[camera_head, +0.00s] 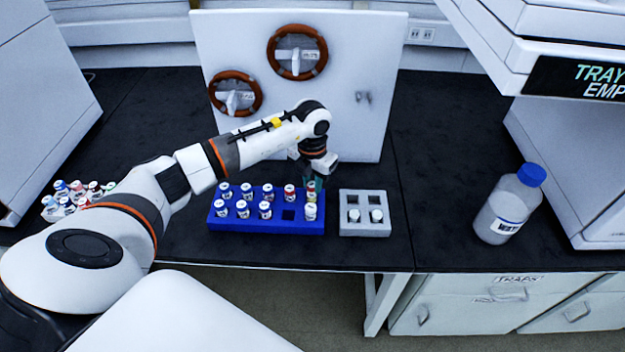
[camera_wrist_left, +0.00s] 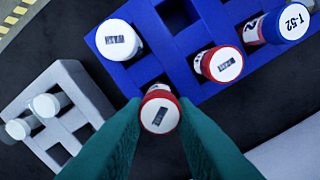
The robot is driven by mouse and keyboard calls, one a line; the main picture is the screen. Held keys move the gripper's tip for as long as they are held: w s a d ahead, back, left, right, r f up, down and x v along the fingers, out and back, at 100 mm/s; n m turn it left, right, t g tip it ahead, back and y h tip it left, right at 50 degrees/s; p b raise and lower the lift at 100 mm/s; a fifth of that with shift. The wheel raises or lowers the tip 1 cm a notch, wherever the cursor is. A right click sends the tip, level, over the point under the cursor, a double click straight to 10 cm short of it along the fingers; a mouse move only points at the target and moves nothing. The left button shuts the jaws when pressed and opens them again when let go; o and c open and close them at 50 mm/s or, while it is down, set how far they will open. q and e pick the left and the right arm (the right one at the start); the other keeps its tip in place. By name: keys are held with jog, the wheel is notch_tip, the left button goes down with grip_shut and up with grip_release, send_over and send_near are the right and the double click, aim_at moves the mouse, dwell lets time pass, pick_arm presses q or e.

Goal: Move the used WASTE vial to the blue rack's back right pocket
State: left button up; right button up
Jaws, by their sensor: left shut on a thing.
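The blue rack (camera_head: 265,227) stands on the black bench, with vials in two rows. My left gripper (camera_head: 313,187) is over its back right corner, shut on a vial with a white-topped red cap. The held vial (camera_wrist_left: 160,110) is upright between the teal fingers (camera_wrist_left: 158,125) in the left wrist view, at the back right pocket. The fingers hide that pocket; I cannot tell whether the vial is fully seated. Another red-capped vial (camera_head: 290,193) stands beside it, and a white-capped vial (camera_head: 310,212) stands in front. I cannot read WASTE on the held vial. My right gripper is out of view.
A grey rack (camera_head: 364,231) with two white-capped vials stands just right of the blue rack. An empty front pocket (camera_head: 288,214) shows in the blue rack. A white panel with two valve wheels (camera_head: 297,52) stands behind. A blue-capped bottle (camera_head: 508,205) stands further right.

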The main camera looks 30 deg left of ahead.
pick_arm(q)
jog(key=shift+f, duration=0.25)
jog(key=shift+f+b, duration=0.4)
jog(key=shift+b, duration=0.05)
jog(key=o, duration=1.4)
jog(key=shift+o, duration=0.2)
jog(key=shift+r, duration=0.15)
jog(key=shift+r+p, duration=2.55)
jog(key=shift+r, duration=0.9)
jog(key=shift+f, duration=0.1)
